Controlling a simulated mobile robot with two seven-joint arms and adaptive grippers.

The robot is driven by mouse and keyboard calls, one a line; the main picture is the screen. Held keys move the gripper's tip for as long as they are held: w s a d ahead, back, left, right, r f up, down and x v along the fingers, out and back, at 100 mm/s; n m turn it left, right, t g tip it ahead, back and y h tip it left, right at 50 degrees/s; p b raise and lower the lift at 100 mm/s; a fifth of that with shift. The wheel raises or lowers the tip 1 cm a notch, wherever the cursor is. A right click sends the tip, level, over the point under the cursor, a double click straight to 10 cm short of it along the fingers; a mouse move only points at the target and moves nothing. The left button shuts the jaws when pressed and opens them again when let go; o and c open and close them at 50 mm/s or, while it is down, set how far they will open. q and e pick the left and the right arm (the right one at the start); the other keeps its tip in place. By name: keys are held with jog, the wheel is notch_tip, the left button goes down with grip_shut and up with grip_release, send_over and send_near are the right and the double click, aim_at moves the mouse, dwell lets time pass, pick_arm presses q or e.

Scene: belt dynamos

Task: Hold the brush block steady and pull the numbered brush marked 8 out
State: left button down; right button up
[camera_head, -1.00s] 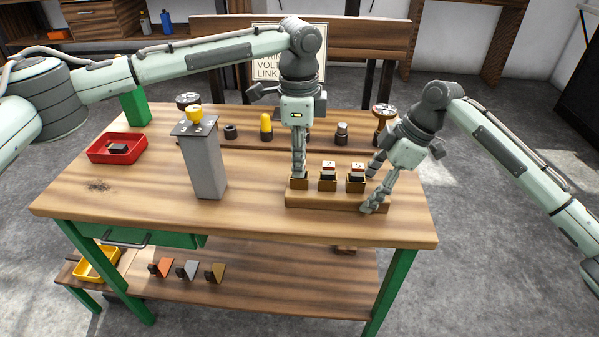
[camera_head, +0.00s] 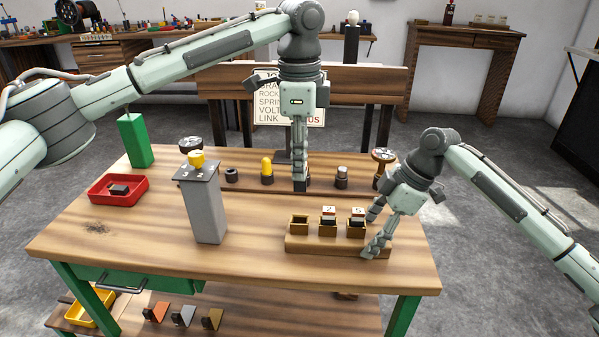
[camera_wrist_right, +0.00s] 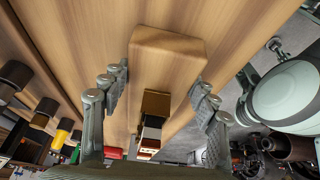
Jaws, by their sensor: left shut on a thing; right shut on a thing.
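The brush block (camera_head: 315,246) is a long wooden base with a row of brass-coloured holders near the table's front right. Its left holder (camera_head: 299,228) is empty. The other two hold dark brushes with pale numbered tops, reading 2 (camera_head: 328,213) and apparently 5 (camera_head: 358,215). My right gripper (camera_head: 371,235) is shut on the block's right end; the wrist view shows its fingers on either side of the block (camera_wrist_right: 168,48). My left gripper (camera_head: 300,177) is shut on a dark brush (camera_head: 301,186), above and behind the block. The fingers hide its number.
A grey post (camera_head: 206,210) with a yellow knob stands left of the block. A red tray (camera_head: 118,190) with a dark piece lies at the left. Several small parts, including a yellow-topped one (camera_head: 267,170), stand in a row behind. The table front is clear.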

pick_arm(q)
jog(key=shift+r, duration=0.15)
jog(key=shift+r, duration=2.1)
pick_arm(e)
jog(key=o, duration=1.6)
jog(key=v, duration=1.2)
